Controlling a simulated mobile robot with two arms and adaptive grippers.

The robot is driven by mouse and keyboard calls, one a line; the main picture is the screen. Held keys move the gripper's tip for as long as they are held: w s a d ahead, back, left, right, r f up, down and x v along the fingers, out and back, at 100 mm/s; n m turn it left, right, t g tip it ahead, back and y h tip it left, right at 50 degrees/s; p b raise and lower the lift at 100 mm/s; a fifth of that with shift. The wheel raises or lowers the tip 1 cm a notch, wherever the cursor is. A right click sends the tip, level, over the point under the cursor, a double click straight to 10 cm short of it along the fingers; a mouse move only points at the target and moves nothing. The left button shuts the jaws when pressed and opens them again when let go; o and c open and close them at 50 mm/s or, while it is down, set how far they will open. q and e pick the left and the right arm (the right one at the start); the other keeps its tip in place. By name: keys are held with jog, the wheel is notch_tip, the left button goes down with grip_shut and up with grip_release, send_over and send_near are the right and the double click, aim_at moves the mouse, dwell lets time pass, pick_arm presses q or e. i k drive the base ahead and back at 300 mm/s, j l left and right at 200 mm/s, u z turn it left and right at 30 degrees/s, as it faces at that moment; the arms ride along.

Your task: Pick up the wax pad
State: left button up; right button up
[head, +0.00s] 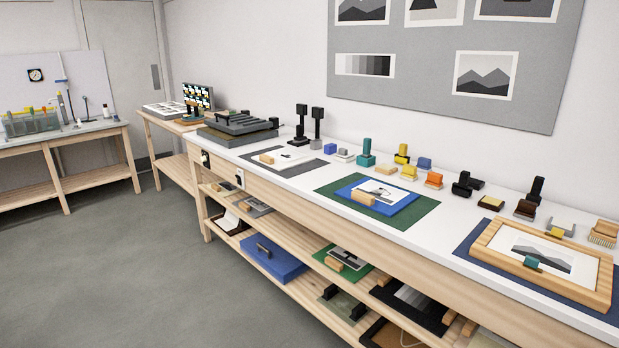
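Several small blocks and pads stand in a row along the back of the long white-topped bench, and I cannot tell for sure which is the wax pad. Among them are a dark block with a pale yellow top (491,202), a pale tan pad (386,168), a yellow block (402,154), an orange block (434,180) and a grey-white block with a yellow piece (560,226). All rest on the bench top with small gaps between most of them. Neither of my grippers is in view.
A wooden frame (484,240) with a mountain print lies at the near right. A blue board (349,188) on a green mat (325,188) lies mid-bench. A dark grey device (237,124) sits at the far end. Shelves below hold boards. Grey floor (130,270) is clear at left.

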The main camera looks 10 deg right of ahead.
aim_at(409, 172)
jog(key=i+j+z, duration=0.15)
jog(key=i+z, duration=0.35)
jog(key=i+j+z, duration=0.25)
jog(key=z, duration=0.2)
jog(key=i+j+z, duration=0.5)
jog(key=k+l, duration=0.05)
